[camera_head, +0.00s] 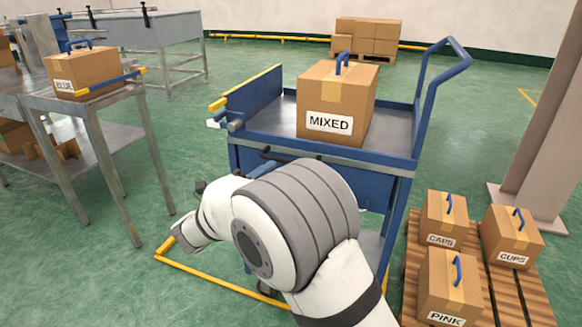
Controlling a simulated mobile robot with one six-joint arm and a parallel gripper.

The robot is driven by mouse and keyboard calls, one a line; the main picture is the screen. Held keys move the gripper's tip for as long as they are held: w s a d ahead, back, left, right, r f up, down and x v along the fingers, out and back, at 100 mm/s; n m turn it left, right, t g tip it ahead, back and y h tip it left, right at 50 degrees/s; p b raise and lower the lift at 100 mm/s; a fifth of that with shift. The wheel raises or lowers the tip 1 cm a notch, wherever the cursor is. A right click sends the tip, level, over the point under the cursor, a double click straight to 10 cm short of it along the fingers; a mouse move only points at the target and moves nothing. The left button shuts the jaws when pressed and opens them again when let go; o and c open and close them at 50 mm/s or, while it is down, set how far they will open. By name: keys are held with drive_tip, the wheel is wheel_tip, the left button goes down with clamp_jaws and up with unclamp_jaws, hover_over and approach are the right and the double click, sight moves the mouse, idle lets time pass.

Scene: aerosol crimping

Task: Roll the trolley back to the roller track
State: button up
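The blue trolley (398,160) stands upright in front of me, with its tall push handle (447,60) at its right end. A cardboard box labelled MIXED (336,100) with a blue handle rests on its grey top. A raised blue side panel with a yellow-tipped bar (247,88) is at its left end. My white and grey arm crosses in front of the trolley's near side and hides part of it. My wrist bends to the left; the fingers cannot be made out, nor any contact with the trolley. I cannot tell for sure which structure is the roller track.
At left, a metal stand (115,100) holds a box labelled BLUE (84,72), with green floor between it and the trolley. A pallet (505,288) with boxes stands close at right, near a column (545,130). A yellow floor line (215,285) runs below.

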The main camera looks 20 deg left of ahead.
sight(287, 162)
drive_tip(key=b+x, duration=0.1)
drive_tip(key=x, duration=0.5)
drive_tip(key=shift+w+d+r, duration=0.15)
drive_tip(key=shift+w+d, duration=0.05)
drive_tip(key=shift+w, duration=0.1)
clamp_jaws()
